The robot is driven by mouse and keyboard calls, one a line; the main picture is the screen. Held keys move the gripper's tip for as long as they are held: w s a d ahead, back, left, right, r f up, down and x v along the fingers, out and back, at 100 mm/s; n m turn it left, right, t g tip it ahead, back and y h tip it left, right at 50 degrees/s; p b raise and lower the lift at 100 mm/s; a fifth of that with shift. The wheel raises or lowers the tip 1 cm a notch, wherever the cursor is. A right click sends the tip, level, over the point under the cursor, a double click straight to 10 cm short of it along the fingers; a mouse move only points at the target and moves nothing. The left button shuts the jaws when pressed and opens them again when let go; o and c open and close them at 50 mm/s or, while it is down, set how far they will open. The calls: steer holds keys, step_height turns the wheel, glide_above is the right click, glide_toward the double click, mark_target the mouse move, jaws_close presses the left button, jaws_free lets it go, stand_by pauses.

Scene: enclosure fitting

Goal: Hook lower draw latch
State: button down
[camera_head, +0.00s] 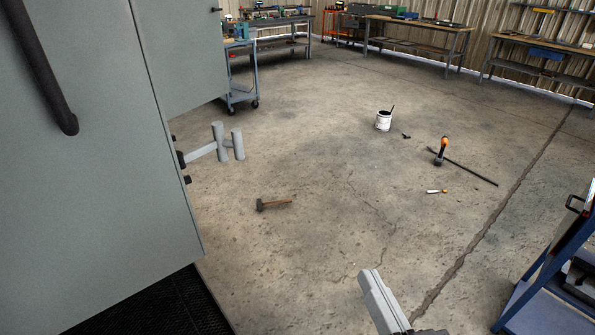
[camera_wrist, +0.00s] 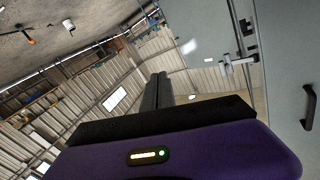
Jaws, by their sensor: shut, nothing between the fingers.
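A grey latch-like fitting (camera_head: 217,145) juts out to the right from the edge of the grey enclosure (camera_head: 85,150) in the head view. It has a flat arm and two upright round bars. A similar fitting (camera_wrist: 238,64) shows in the wrist view at the upper right, on the enclosure (camera_wrist: 285,60). I cannot tell whether it is the lower latch or how its hook stands. My gripper (camera_wrist: 158,78) points up in the wrist view, its dark fingers together and empty. It is apart from the fitting, which lies to its right.
A black handle (camera_head: 45,65) stands out from the enclosure. A dark mat (camera_head: 160,305) lies at its foot. A hammer (camera_head: 272,204), a white can (camera_head: 384,121) and other tools lie on the floor. A blue cart (camera_head: 545,290) stands at the right. The middle floor is mostly clear.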

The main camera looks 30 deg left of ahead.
mark_target(241, 148)
steer(key=s+a+r+n+g+y+p, duration=0.1)
steer(key=a+r+n+g+y, duration=0.3)
steer(key=a+r+n, duration=0.4)
step_height(241, 148, up, 5)
steer(key=shift+s+a+f+g, duration=0.1)
steer(key=shift+s+a+g, duration=0.25)
steer(key=shift+a+g, duration=0.5)
steer(key=p+x, duration=0.5)
steer(key=x, duration=0.7)
steer(key=shift+w+a+r, duration=0.1)
steer(key=shift+a+r, duration=0.2)
steer(key=shift+a, duration=0.1)
steer(key=shift+w+a+f, duration=0.1)
steer(key=shift+w+a, duration=0.1)
steer(key=shift+a, duration=0.2)
steer(key=shift+f+g+y, duration=0.1)
steer(key=shift+g+y, duration=0.15)
steer(key=shift+y, duration=0.05)
